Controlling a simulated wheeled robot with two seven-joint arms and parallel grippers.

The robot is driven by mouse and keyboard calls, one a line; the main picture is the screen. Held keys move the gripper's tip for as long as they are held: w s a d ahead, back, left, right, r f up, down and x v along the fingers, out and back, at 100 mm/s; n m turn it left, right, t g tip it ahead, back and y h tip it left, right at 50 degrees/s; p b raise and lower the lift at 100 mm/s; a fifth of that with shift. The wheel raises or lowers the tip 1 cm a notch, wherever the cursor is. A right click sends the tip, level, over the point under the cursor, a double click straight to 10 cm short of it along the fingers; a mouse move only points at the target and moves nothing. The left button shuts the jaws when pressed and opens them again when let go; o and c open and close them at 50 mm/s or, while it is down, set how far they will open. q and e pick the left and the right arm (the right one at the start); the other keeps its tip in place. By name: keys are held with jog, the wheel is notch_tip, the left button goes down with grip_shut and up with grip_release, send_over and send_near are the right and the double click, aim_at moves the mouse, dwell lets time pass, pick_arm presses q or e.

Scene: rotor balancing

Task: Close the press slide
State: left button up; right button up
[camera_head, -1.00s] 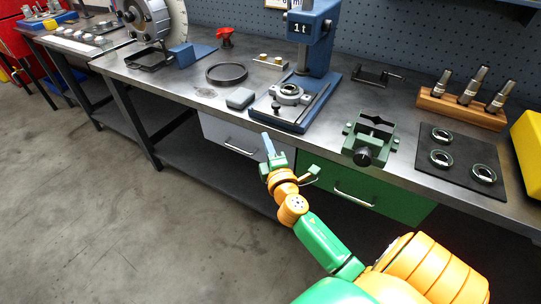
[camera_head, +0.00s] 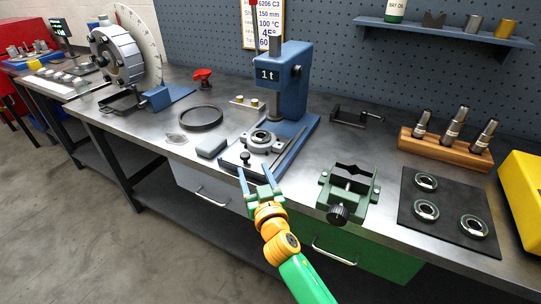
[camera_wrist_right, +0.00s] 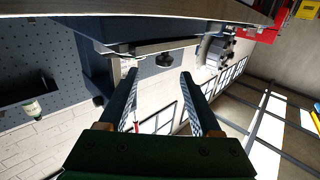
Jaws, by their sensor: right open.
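The blue press (camera_head: 285,90), marked "1t", stands on the bench. Its slide (camera_head: 236,157) is a light plate at the front of the base, carrying a round bearing seat (camera_head: 262,139). A dark knob (camera_head: 245,157) stands at the slide's front end. My right gripper (camera_head: 254,169) is open, its two blue-grey fingers just in front of the knob. In the right wrist view the knob (camera_wrist_right: 165,60) shows beyond and between the open fingertips (camera_wrist_right: 158,76); I cannot tell whether they touch it. My left gripper is not in view.
A green vise (camera_head: 348,187) stands right of the press, and a grey block (camera_head: 211,147) lies left of it. A black ring (camera_head: 201,117) lies further left. A dark mat (camera_head: 450,220) with bearings and a wooden rack (camera_head: 446,148) are at right.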

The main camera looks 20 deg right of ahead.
aim_at(246, 159)
jog(key=w, duration=0.5)
jog(key=shift+a+b, duration=0.15)
jog(key=shift+b, duration=0.15)
jog(key=shift+w, duration=0.25)
jog(key=shift+s+r, duration=0.1)
jog(key=shift+c, duration=0.6)
grip_shut()
